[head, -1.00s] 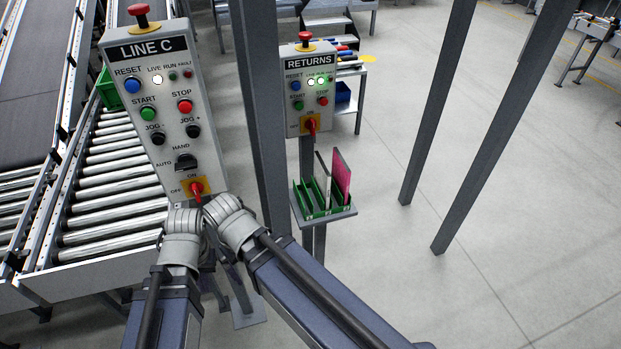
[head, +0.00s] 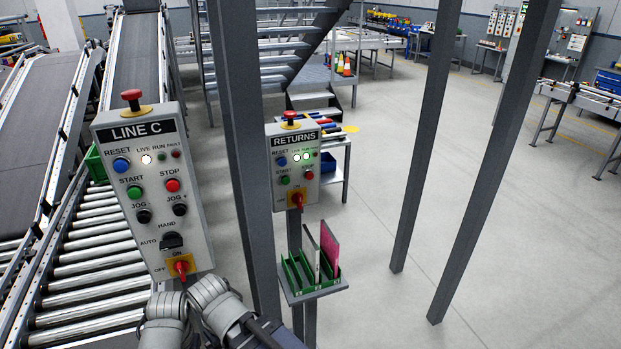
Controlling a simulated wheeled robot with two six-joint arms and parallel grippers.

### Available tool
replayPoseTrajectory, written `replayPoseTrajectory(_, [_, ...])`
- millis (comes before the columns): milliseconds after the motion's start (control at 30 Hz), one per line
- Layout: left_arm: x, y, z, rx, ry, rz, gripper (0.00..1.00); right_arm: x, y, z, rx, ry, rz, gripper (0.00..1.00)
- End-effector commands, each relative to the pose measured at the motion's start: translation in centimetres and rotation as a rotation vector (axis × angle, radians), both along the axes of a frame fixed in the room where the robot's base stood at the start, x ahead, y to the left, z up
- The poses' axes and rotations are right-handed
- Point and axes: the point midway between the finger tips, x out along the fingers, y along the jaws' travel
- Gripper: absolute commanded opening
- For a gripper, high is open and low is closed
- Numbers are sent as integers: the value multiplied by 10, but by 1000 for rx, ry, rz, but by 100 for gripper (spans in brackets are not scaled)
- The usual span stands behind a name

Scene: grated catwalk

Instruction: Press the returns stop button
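The RETURNS panel (head: 290,190) is a grey box on a post at centre, behind a steel column. Its red stop button (head: 309,175) sits right of the green start button (head: 285,180). A blue reset button (head: 282,161) is above, beside lit white and green lamps. A red mushroom button (head: 291,116) tops the box. A red switch (head: 297,200) is below. My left arm's grey end (head: 165,312) and my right arm's grey end (head: 212,300) are at the bottom, below the LINE C panel and apart from the RETURNS panel. Their fingertips cannot be made out.
The larger LINE C panel (head: 150,190) stands at left with its own red stop button (head: 173,185). A steel column (head: 240,150) rises between the panels. A green rack (head: 300,270) on a shelf holds upright boards under RETURNS. Floor at right is open between two posts.

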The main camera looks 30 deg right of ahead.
Motion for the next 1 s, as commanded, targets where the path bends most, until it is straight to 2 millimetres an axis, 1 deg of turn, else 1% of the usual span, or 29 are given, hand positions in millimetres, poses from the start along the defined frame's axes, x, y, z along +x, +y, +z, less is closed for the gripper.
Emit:
replayPoseTrajectory(33, [0, 0, 0, 0, 0, 0, 0, 0, 0, 0, 0, 0, 0, 88])
replayPoseTrajectory(67, [0, 0, 0, 0, 0, 0, 0, 0, 0, 0, 0, 0, 0, 84])
replayPoseTrajectory(800, [0, 0, 0, 0, 0, 0, 0, 0, 0, 0, 0, 0, 0, 1])
replayPoseTrajectory(1000, [0, 0, 0, 0, 0, 0, 0, 0, 0, 0, 0, 0, 0, 0])
